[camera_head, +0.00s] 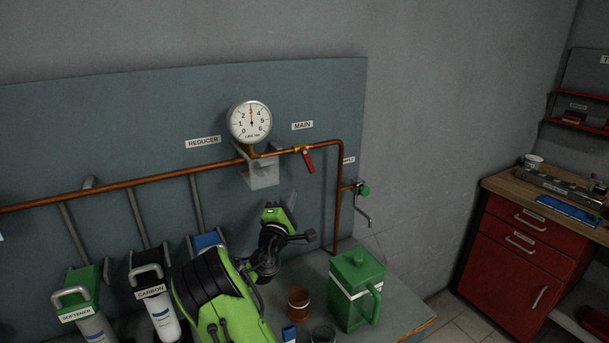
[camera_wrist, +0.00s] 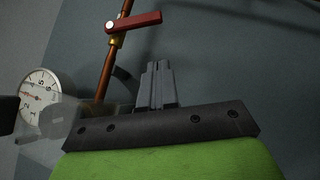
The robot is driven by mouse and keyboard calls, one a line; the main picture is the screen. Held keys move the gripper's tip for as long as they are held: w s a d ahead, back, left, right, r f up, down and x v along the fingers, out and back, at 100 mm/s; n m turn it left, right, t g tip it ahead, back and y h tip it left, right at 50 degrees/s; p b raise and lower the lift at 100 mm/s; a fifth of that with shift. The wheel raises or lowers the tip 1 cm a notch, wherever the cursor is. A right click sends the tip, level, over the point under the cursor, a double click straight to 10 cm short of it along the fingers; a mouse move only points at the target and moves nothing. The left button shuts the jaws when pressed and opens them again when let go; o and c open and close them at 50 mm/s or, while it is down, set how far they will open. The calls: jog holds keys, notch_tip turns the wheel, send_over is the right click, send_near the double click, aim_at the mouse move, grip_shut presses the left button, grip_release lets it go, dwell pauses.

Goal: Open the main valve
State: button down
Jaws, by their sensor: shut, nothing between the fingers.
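The main valve has a red lever (camera_head: 309,161) on a brass body, on the copper pipe under the MAIN label. The lever hangs down, across the pipe. In the wrist view the red lever (camera_wrist: 137,22) sticks out to the right of the pipe, near the top edge. My gripper (camera_head: 292,196) is below the valve and a little left of the lever, apart from it. Its fingers are closed together and empty in the wrist view (camera_wrist: 155,66), with their tips just short of the lever in the picture.
The copper pipe (camera_head: 338,205) turns down at the right, beside a green-handled tap (camera_head: 364,190). A green jug (camera_head: 356,290) and a brown cup (camera_head: 299,303) stand below.

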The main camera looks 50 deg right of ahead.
aim_at(308, 160)
jog(key=d+r+p, duration=0.2)
jog(key=d, duration=0.4)
jog(key=shift+w+d+r, duration=0.2)
jog(key=shift+w+r, duration=0.05)
jog(key=shift+d+f+n+t+b, duration=0.1)
jog(key=shift+d+n+t+b, duration=0.15)
jog(key=shift+n+b, duration=0.2)
